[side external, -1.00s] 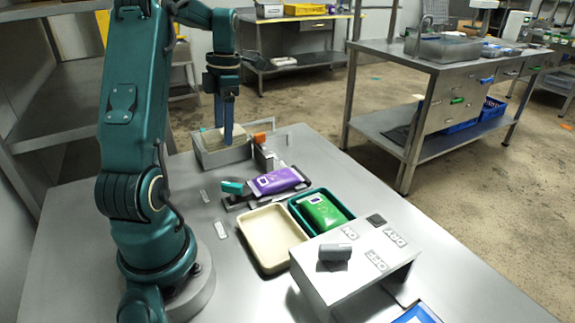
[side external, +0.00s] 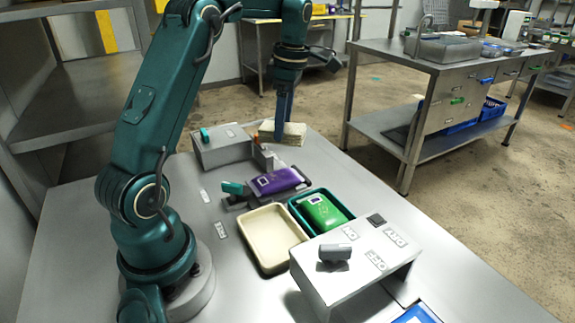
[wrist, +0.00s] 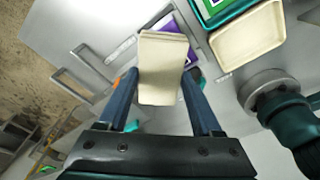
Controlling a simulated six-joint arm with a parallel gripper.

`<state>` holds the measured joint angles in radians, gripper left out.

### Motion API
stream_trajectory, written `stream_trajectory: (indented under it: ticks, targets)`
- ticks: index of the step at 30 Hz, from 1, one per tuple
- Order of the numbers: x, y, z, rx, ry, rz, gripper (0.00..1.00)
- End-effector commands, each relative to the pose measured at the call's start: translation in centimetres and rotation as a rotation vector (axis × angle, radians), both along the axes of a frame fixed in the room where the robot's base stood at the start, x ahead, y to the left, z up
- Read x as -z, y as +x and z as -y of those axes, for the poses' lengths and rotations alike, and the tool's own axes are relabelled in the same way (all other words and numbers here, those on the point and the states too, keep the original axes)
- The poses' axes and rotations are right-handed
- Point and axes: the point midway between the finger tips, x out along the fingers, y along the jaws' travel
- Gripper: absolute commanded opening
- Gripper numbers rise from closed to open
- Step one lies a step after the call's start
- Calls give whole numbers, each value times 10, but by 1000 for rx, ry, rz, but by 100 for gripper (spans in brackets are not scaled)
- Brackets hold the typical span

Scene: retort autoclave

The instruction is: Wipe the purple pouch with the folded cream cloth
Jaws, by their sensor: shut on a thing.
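My gripper (side external: 283,138) is shut on the folded cream cloth (side external: 294,130), near the far edge of the steel table. In the wrist view the cloth (wrist: 162,65) lies between the two fingers (wrist: 160,75) and extends past their tips. The purple pouch (side external: 275,181) lies on a dark holder in the middle of the table, with a white label on top. My gripper and the cloth are beyond the pouch, apart from it. In the wrist view the cloth hides most of the pouch, with purple (wrist: 189,48) showing beside it.
A grey box (side external: 222,150) with a teal handle stands left of the cloth. An empty cream tray (side external: 251,224) and a teal tray (side external: 341,207) with a green pouch (side external: 321,213) lie nearer. A grey stand (side external: 325,283) with labels is in front. A teal-ended piece (side external: 232,188) adjoins the purple pouch.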

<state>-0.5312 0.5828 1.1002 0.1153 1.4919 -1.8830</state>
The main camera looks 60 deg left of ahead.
Motion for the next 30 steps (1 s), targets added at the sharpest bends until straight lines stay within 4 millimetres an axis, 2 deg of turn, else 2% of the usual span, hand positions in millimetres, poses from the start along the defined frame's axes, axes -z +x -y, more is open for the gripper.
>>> stream_trajectory:
  ticks: [3, 11, 30]
  targets:
    - [2, 7, 13, 43, -2, -3, 22]
    - [14, 8, 15, 49, -2, -5, 22]
    - [71, 8, 15, 47, -3, -5, 22]
